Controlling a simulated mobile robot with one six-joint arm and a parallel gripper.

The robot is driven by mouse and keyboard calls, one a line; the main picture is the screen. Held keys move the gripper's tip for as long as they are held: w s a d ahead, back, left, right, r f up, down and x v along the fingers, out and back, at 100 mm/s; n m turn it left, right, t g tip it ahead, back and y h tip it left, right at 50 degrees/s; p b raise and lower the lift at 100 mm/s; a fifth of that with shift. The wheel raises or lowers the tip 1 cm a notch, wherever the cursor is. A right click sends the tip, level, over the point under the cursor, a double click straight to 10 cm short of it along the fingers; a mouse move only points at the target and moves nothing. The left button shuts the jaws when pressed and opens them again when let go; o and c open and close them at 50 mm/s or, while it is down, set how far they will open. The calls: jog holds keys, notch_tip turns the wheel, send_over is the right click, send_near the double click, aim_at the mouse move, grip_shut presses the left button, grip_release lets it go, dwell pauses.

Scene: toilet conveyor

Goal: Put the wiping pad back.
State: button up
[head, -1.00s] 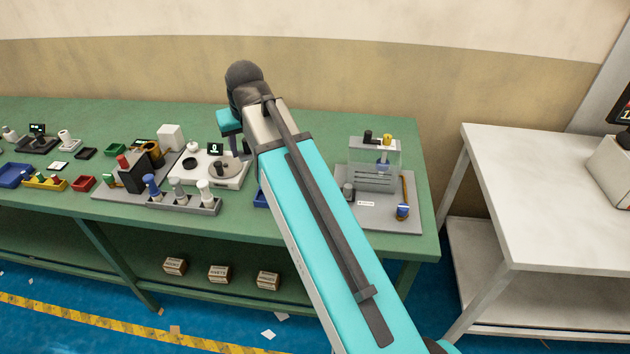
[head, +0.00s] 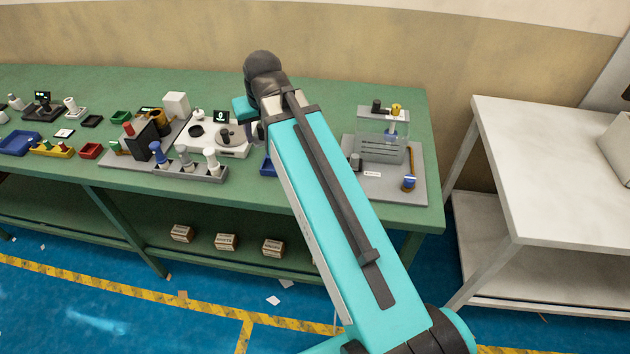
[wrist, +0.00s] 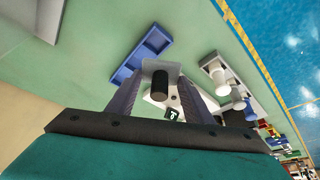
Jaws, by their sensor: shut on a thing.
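My gripper (wrist: 159,90) shows in the wrist view with its two grey fingers around a black cylindrical handle (wrist: 159,78). The handle belongs to what looks like the wiping pad, with a pale grey part (wrist: 150,65) around its far end. Beyond it lies a blue tray with compartments (wrist: 138,56) on the green bench, close in the picture; I cannot tell whether the pad touches anything below. In the head view my arm hides most of the gripper and the pad. The blue tray (head: 267,165) peeks out left of the arm.
A white device with a round plate and display (head: 225,140) stands left of my arm. A rack of bottles (head: 190,170) is in front of it. A grey-based apparatus (head: 382,150) stands at the right. Green bench (head: 430,215) is bare at the right edge.

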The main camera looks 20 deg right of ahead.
jog(key=shift+s+d+f, duration=0.25)
jog(key=shift+s+f, duration=0.75)
jog(key=shift+f, duration=0.15)
jog(key=shift+a, duration=0.15)
